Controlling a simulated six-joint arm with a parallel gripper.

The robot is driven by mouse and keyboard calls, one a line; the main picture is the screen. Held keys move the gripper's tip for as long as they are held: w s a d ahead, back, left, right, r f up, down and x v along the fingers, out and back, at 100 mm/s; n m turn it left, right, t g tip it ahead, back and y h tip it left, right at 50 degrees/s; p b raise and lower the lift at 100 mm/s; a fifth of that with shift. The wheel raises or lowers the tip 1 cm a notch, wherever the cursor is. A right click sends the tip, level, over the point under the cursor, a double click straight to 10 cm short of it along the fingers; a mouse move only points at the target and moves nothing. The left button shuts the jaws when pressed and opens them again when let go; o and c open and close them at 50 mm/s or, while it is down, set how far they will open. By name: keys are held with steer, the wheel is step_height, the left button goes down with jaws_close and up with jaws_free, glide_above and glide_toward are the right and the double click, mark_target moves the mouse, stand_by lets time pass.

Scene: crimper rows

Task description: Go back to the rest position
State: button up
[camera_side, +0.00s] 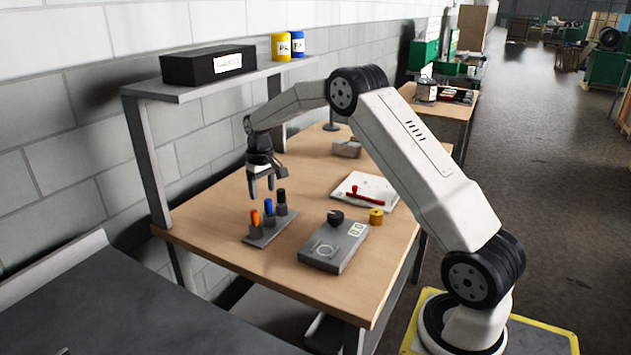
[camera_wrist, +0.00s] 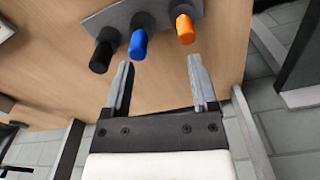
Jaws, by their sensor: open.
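My gripper (camera_side: 262,184) is open and empty above the table, just behind and above a grey rack (camera_side: 262,237). The rack holds an orange-topped tool (camera_side: 255,217), a blue-topped one (camera_side: 268,206) and a black-topped one (camera_side: 281,196) in a row, all upright. In the wrist view, the two fingers (camera_wrist: 158,85) are spread apart with bare table between them. The blue top (camera_wrist: 138,45), the orange top (camera_wrist: 185,29) and the black top (camera_wrist: 101,57) lie beyond the fingertips, apart from them.
A grey device (camera_side: 335,243) with a black knob stands on the wooden table, right of the rack. A white sheet with a red tool (camera_side: 364,193) and a yellow cylinder (camera_side: 376,216) lie farther right. A shelf with a black box (camera_side: 208,66) and two jars (camera_side: 288,46) stands behind.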

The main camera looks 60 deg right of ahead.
steer(key=s+a+n+t, duration=0.1)
steer(key=s+a, duration=0.9)
steer(key=s, duration=0.2)
steer(key=s+a+n+t, duration=0.1)
steer(key=s+a, duration=1)
steer(key=s, duration=0.2)
steer(key=shift+s+n, duration=0.25)
steer(key=shift+n, duration=0.15)
